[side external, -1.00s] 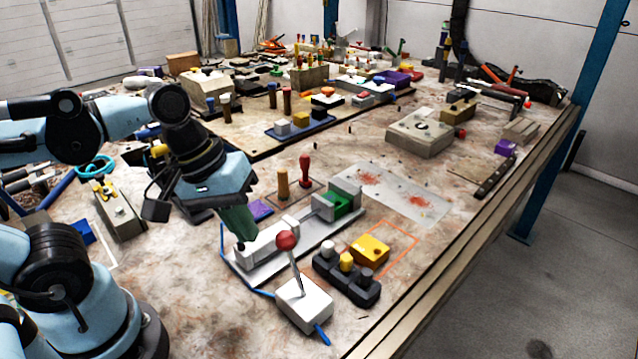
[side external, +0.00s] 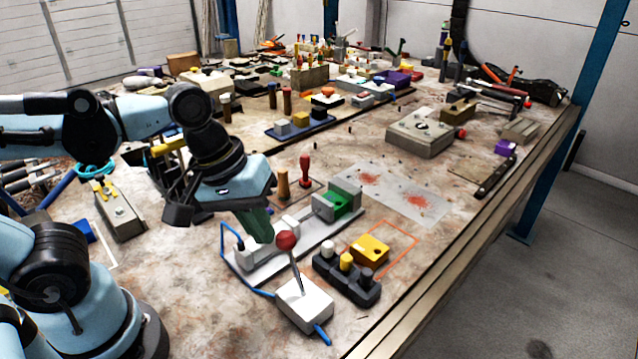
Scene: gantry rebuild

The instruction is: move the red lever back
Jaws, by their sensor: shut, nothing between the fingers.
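The red lever is a red ball (side external: 286,240) on a thin metal rod that rises from a white box (side external: 304,303). The rod leans slightly left toward its top. My gripper (side external: 262,238), with green fingers, points down just left of the red ball. The fingers look shut and empty. In this view the fingertips come close to the ball; I cannot tell whether they touch it.
Behind the lever lies a grey rail (side external: 250,268) with a green block (side external: 337,205). To the right are a dark button box (side external: 346,280) and a yellow block (side external: 369,249). A red-handled stamp (side external: 305,170) stands behind. The table's right front edge is clear.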

